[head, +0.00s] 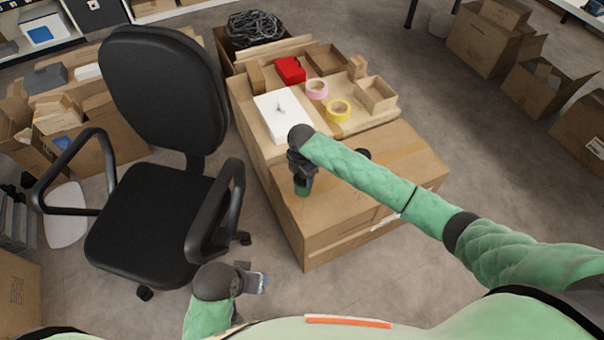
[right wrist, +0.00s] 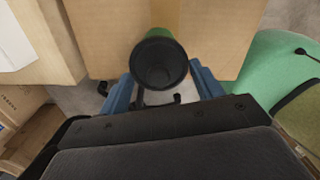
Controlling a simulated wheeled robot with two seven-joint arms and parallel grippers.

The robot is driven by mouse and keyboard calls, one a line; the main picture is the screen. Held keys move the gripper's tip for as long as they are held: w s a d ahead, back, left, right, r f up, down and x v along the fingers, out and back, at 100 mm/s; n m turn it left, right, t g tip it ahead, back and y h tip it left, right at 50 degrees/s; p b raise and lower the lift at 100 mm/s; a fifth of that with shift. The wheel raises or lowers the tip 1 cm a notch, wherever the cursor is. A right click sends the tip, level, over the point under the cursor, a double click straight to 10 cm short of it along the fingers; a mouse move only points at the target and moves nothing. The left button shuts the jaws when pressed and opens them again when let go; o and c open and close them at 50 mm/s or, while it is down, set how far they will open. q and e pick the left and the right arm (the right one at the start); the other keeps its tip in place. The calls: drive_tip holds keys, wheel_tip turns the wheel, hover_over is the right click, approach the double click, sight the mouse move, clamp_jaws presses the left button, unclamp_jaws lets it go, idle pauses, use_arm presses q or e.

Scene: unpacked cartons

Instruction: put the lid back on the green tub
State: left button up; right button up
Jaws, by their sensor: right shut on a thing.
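The green tub (head: 303,191) stands near the left front corner of the large carton's top in the head view, just below my right gripper (head: 301,180). In the right wrist view its green side (right wrist: 181,42) shows as a thin strip behind the dark round lid (right wrist: 158,63). The lid sits between the blue fingers of my right gripper, which is shut on it. I cannot tell whether the lid touches the tub. My left gripper (head: 262,283) is low at the front, away from the carton; its finger opening is unclear.
The large carton (head: 340,222) has a dark round thing (head: 363,154) on top, partly behind my right arm. Behind lie a white box (head: 283,125), a red item (head: 290,69), pink tape (head: 317,88) and yellow tape (head: 339,110). A black office chair (head: 150,225) stands close left.

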drive_tip(key=shift+r+p, duration=0.1)
drive_tip(key=shift+p, duration=0.3)
idle(0.6)
idle(0.6)
drive_tip(key=shift+f+p, duration=0.2)
drive_tip(key=shift+p, duration=1.1)
idle(1.5)
idle(0.3)
drive_tip(key=o, duration=1.3)
